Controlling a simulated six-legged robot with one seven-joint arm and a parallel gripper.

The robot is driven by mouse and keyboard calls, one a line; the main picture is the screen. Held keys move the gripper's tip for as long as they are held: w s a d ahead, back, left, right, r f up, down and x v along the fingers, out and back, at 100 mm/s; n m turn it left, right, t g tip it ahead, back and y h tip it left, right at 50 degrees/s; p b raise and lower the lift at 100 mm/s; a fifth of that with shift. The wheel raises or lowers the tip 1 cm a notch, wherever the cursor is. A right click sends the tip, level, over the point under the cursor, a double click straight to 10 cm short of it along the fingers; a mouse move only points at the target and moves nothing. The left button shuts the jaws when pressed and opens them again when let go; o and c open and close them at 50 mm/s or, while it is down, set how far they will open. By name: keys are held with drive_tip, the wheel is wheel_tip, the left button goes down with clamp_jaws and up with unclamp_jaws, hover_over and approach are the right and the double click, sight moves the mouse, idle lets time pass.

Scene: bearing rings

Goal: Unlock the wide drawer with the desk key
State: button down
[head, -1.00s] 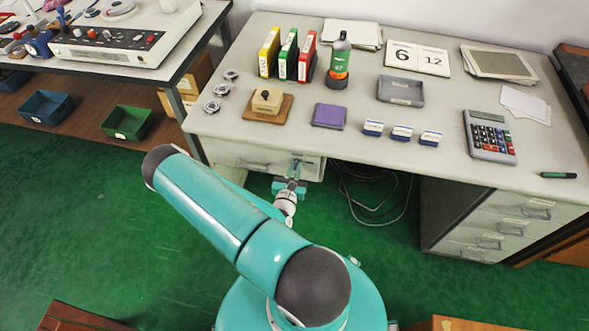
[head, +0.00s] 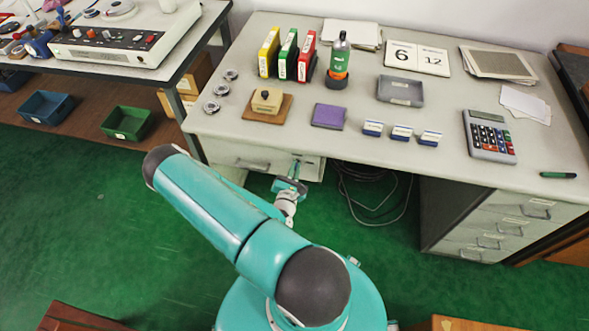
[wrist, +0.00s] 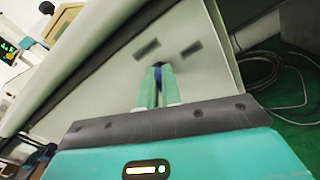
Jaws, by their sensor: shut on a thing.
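The wide drawer (head: 240,161) is under the left part of the desk, its pale front closed with a handle at the left. My gripper (head: 297,170) is at the right part of this front. In the wrist view my gripper (wrist: 159,88) has its two green fingers closed on a small blue piece, the desk key (wrist: 160,74). The fingers hide most of the key. Its far end meets a dark spot on the drawer front (wrist: 205,75), where the lock seems to be. How deep the key sits cannot be seen. The gripper is tilted relative to the front.
The desk top (head: 230,125) holds binders, a bottle, a stamp on a wooden base, a purple pad, a grey tray and a calculator (head: 490,136). Loose cables (head: 375,205) lie under the desk, right of the drawer. A drawer pedestal (head: 500,225) stands further right.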

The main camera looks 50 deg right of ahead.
drive_tip(key=shift+s+f+m, duration=0.1)
drive_tip(key=shift+m, duration=3.25)
drive_tip(key=shift+f+m, duration=0.1)
drive_tip(key=shift+m, duration=3.25)
drive_tip(key=c, duration=1.6)
unclamp_jaws()
